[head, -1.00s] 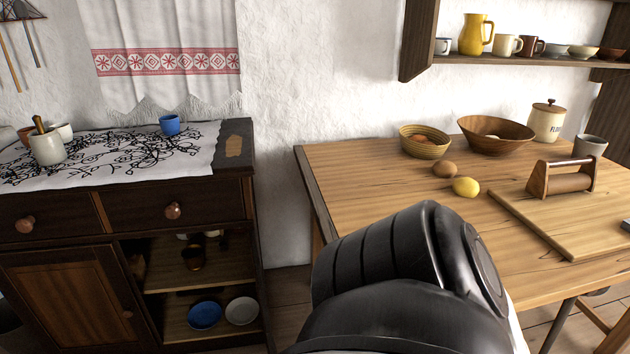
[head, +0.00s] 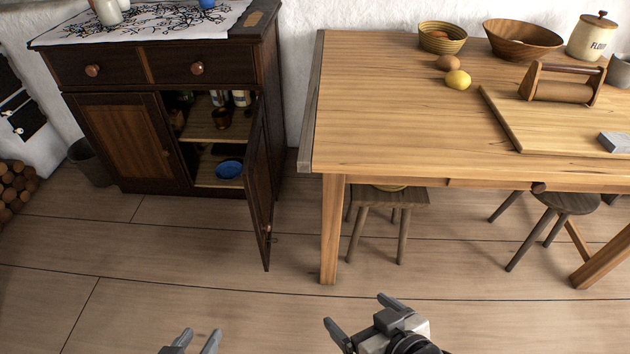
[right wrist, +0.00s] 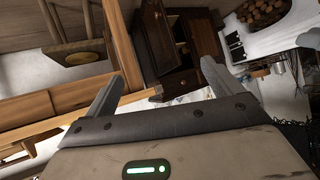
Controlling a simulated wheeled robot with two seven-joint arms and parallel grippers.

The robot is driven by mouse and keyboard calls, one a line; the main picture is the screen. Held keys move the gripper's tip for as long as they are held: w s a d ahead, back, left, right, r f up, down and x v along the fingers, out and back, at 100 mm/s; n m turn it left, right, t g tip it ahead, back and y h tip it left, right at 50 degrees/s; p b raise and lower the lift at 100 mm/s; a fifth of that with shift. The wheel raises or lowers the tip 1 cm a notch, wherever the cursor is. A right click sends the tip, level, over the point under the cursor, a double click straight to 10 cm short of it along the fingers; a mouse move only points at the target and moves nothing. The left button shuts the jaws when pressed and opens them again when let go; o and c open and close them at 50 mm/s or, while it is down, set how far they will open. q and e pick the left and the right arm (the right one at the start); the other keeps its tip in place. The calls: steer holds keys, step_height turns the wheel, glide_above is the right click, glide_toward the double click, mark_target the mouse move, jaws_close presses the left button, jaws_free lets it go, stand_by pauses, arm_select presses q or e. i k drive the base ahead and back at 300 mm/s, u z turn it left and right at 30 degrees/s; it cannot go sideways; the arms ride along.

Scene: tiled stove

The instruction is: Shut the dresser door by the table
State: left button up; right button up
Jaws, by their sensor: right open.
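The dark dresser (head: 190,60) stands against the wall left of the table (head: 400,120). Its right door (head: 262,180) stands wide open, swung out toward me, with a small knob near its free edge. The left door (head: 125,138) is shut. My left gripper (head: 198,342) is at the bottom edge, open and empty, its lower part cut off. My right gripper (head: 362,318) is open and empty, below and right of the open door and apart from it. The right wrist view shows the dresser (right wrist: 192,50) tilted, beyond the open fingers (right wrist: 160,90).
Stools (head: 390,197) stand under the table, whose near left leg (head: 332,230) is close to the open door. A blue bowl (head: 229,168) and jars sit inside the dresser. A bucket (head: 90,160) is at its left. The floor in front is clear.

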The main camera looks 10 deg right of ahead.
mark_target(257, 172)
steer(key=u, duration=2)
steer(key=k, duration=1)
steer(key=z, duration=0.85)
steer(key=i, duration=1.45)
